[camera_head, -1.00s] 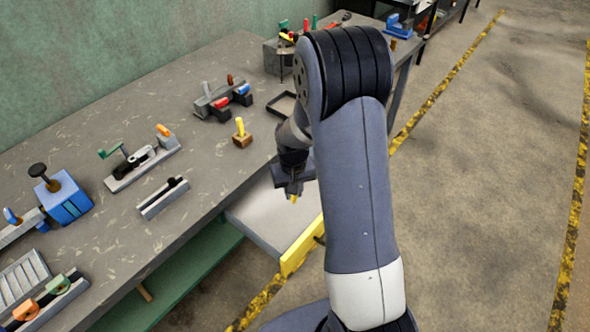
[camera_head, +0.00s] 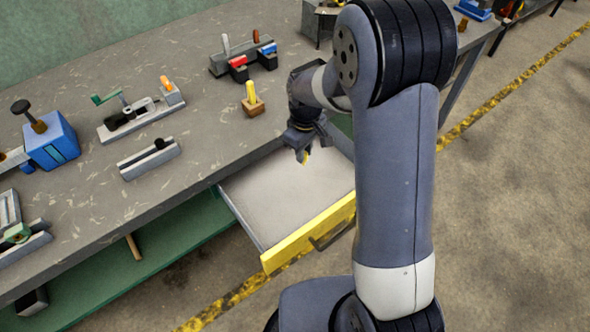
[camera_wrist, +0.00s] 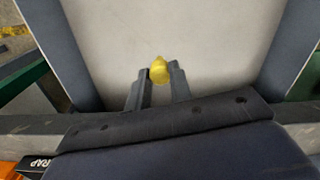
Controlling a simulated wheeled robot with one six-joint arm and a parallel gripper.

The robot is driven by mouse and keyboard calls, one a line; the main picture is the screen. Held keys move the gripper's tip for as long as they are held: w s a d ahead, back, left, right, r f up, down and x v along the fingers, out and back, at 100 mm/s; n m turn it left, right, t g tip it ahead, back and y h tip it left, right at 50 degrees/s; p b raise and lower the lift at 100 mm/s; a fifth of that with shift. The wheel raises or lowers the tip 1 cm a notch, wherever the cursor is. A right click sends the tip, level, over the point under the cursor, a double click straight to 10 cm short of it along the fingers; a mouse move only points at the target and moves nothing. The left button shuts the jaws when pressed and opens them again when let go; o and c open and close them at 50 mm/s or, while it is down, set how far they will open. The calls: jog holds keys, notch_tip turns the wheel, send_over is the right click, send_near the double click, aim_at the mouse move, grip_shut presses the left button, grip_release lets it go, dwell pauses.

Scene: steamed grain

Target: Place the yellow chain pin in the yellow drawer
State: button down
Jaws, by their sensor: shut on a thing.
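My gripper (camera_head: 304,155) points down over the open yellow drawer in the head view, shut on a small yellow pin (camera_wrist: 159,70). In the wrist view the pin's rounded yellow end shows between the two fingertips, with the pale drawer floor behind it. The yellow drawer (camera_head: 310,232) is pulled out from under the bench; its yellow front has a dark handle, and its pale floor looks empty. The pin appears above the drawer floor; the exact gap cannot be told. Another yellow pin (camera_head: 251,93) stands upright in a small wooden block on the bench.
The grey bench (camera_head: 205,150) edge runs beside the drawer. On it are a fixture with red and blue pieces (camera_head: 240,62), a grey slotted block (camera_head: 149,160), a clamp with an orange tip (camera_head: 140,112) and a blue block with a knob (camera_head: 52,142).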

jog(key=shift+f, duration=3.5)
jog(key=shift+f, duration=0.2)
jog(key=c, duration=1.3)
grip_release()
jog(key=shift+r, duration=0.15)
notch_tip(320, 180, up, 12)
jog(key=shift+r, duration=0.1)
